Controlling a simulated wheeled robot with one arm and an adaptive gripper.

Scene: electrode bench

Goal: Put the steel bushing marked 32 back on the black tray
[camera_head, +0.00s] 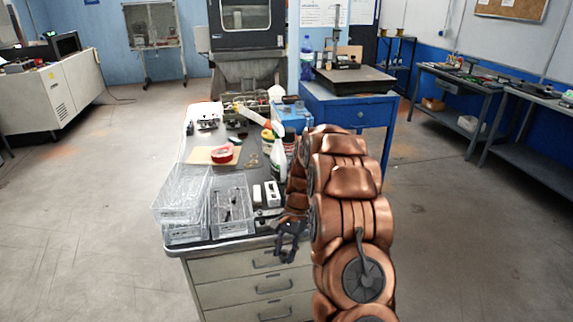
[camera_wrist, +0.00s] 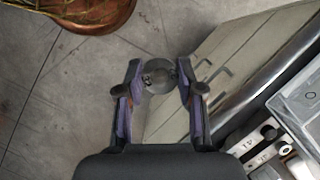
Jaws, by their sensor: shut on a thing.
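My gripper (camera_wrist: 159,82) shows in the wrist view with its two fingers closed around a round grey metal piece (camera_wrist: 158,74), which looks like the steel bushing. No number can be read on it. In the head view my gripper (camera_head: 291,236) hangs at the front right edge of the bench, beside the drawer cabinet; the bushing is too small to make out there. I cannot make out the black tray for certain in either view.
The bench top (camera_head: 204,148) carries clear plastic bins (camera_head: 182,196), a white block (camera_head: 272,193), red tape (camera_head: 222,155) and spray bottles (camera_head: 277,152). The cabinet drawers (camera_head: 262,288) are below my gripper. A blue table (camera_head: 345,112) stands behind. The floor at left is clear.

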